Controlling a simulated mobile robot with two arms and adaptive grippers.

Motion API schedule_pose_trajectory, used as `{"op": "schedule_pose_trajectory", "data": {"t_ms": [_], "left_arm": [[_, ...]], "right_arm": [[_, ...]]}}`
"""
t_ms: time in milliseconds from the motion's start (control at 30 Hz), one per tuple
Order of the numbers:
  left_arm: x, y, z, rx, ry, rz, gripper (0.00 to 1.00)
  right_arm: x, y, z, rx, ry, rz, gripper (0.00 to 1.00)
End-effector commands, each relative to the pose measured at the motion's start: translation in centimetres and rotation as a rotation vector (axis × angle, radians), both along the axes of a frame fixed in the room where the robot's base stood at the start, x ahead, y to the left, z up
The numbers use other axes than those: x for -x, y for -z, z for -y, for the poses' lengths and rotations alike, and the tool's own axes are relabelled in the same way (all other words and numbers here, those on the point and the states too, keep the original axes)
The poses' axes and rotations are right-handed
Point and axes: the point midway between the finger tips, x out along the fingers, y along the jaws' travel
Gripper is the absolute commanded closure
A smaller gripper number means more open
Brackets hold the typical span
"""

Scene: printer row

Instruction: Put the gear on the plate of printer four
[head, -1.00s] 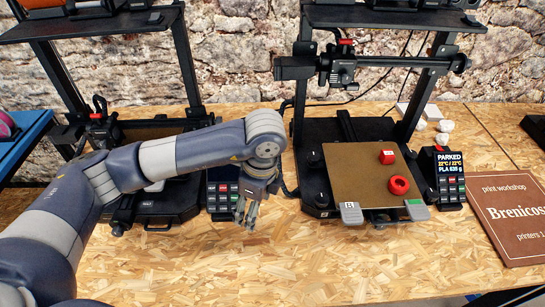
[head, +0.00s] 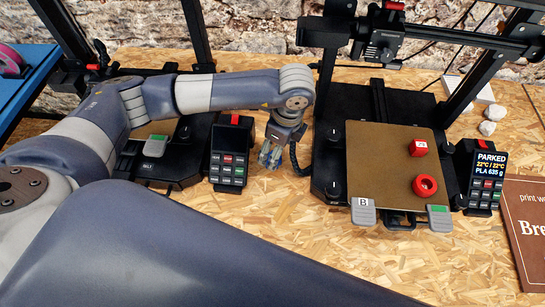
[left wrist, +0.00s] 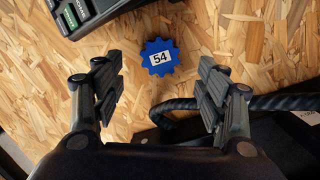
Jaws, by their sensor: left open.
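A blue gear (left wrist: 160,57) with a white label reading 54 lies flat on the wooden bench in the left wrist view. My left gripper (left wrist: 160,90) is open, its two fingers on either side of the view and the gear beyond them, apart from both. The right-hand printer has a brown plate (head: 382,170) with a clip marked B. I cannot read a printer number. My right gripper is out of view.
A red block (head: 418,148) and a red ring (head: 425,187) occupy the plate's right side; its left is bare. A keypad (head: 231,153) stands left of my gripper. A black cable (left wrist: 185,104) runs near the gear. A display reading PARKED (head: 487,176) stands right.

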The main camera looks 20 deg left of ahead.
Motion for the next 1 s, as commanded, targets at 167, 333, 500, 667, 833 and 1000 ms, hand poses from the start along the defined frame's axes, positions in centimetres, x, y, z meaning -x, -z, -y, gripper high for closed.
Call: {"op": "schedule_pose_trajectory", "data": {"t_ms": [167,333,500,667,833,1000], "left_arm": [[0.0,2.3,-0.7,-0.004,-0.002,-0.005,0.33],[-0.1,4.4,-1.0,-0.002,-0.001,-0.003,0.33],[-0.1,4.8,-1.0,-0.001,0.000,-0.001,0.33],[-0.1,4.8,-1.0,-0.001,0.000,-0.001,0.47],[-0.1,4.8,-1.0,-0.001,0.000,-0.001,0.71],[-0.1,4.8,-1.0,-0.001,0.000,-0.001,0.74]], "right_arm": [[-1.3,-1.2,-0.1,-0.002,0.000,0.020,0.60],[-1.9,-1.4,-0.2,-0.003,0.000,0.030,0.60],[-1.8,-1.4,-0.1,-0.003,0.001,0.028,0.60],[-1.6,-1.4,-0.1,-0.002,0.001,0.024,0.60],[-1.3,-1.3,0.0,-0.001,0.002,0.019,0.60],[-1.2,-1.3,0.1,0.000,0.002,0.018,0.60]]}}
